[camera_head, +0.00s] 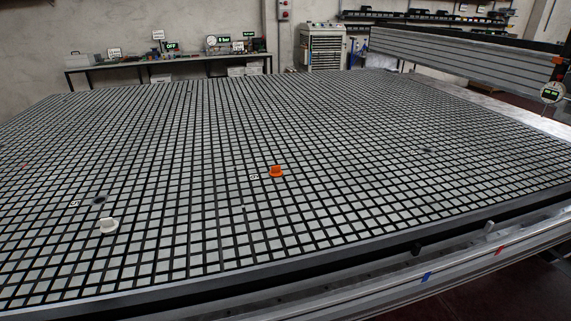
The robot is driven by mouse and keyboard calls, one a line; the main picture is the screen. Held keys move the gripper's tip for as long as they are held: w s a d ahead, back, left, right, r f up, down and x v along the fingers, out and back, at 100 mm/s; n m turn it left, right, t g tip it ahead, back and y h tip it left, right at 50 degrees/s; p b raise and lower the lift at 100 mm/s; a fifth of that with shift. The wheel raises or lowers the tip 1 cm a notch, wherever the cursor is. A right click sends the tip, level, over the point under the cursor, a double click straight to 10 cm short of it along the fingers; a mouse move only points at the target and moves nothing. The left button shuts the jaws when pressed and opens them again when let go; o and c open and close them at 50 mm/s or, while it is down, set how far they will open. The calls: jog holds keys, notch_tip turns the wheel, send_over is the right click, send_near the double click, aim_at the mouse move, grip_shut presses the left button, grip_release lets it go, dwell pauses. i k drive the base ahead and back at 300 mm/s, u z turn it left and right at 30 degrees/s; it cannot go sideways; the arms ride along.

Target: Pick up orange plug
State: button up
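The orange plug (276,172) stands on the grid table (330,215), near the middle of the head camera view. It looks upright, with a wider base and a narrower top. Nothing touches it from above. My gripper is not in view, so its state does not show.
A white plug (108,225) sits on the grid at the lower left, near a dark round spot (100,200). Another dark spot (427,151) lies to the right. A metal beam (465,60) spans the back right.

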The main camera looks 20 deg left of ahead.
aim_at(276, 171)
jog(key=u, duration=0.5)
jog(key=i, duration=0.9)
jog(key=u, duration=0.7)
